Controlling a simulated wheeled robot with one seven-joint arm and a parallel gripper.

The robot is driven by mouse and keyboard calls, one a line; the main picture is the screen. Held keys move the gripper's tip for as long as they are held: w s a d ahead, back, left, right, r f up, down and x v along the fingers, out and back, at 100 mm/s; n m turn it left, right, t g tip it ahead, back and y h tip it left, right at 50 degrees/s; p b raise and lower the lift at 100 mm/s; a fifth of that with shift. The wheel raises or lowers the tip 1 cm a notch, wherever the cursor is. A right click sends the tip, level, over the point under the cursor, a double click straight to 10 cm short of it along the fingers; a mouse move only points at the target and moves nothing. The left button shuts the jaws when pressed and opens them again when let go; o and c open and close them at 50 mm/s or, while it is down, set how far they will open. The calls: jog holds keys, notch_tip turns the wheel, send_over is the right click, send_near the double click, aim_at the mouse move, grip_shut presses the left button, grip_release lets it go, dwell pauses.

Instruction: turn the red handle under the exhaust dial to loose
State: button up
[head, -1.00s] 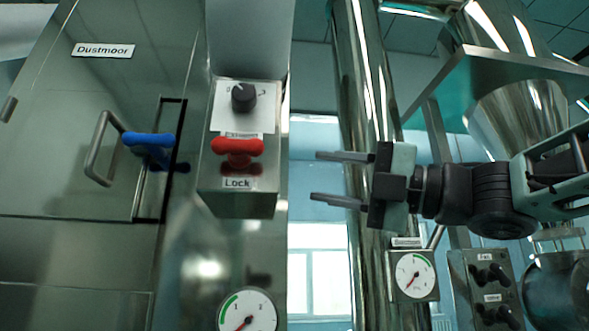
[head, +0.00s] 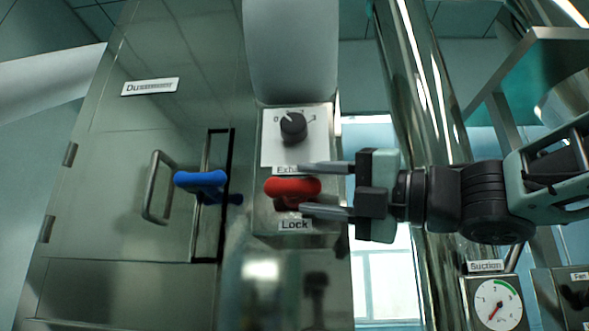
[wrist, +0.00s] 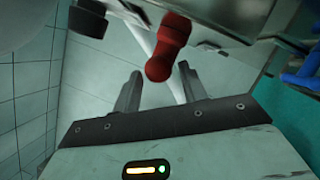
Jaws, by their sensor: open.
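The red handle (head: 292,188) is on a grey metal box, below the black exhaust dial (head: 293,126) and above the "Lock" label (head: 294,224). It lies crosswise in the head view. My gripper (head: 304,189) is open, its two fingers pointing left, one above and one below the handle's right part in the head view. In the wrist view the red handle (wrist: 170,48) shows beyond and between the two fingertips. I cannot tell whether the fingers touch it.
A blue handle (head: 201,184) and a grey pull bar (head: 157,187) are on the cabinet door (head: 100,200) to the left. A suction gauge (head: 498,304) is at lower right, near a tall shiny pipe (head: 425,100).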

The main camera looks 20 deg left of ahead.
aim_at(312, 190)
jog(key=shift+p+x, duration=0.65)
jog(key=shift+x, duration=1.3)
grip_shut()
jog(key=shift+f, duration=0.1)
